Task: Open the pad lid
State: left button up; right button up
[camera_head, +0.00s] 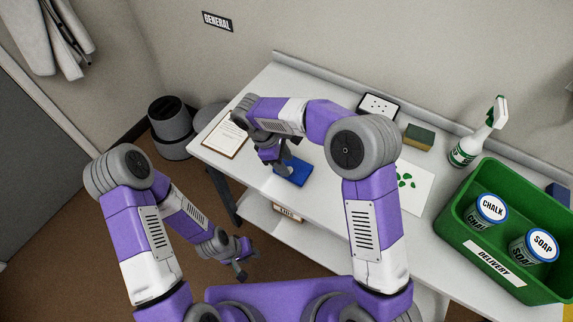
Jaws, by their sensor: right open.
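A small flat blue pad (298,175) lies on the white bench, left of the middle. It is partly hidden by my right gripper (284,170), which points down at its left part. The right gripper is open. I cannot tell whether its fingers touch the pad, and the lid cannot be told apart from the body at this size. My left gripper (241,262) hangs low in front of the bench, over the floor, away from the pad. Its fingers are too small and dark to read.
A clipboard with paper (228,133) lies at the bench's left end. A white sheet with green marks (415,190), a sponge (419,137), a dotted black-framed box (378,106) and a spray bottle (470,146) are right of the pad. A green delivery crate (450,226) holds tins.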

jog(key=shift+x, duration=1)
jog(key=shift+w, duration=0.1)
jog(key=shift+c, duration=0.5)
grip_shut()
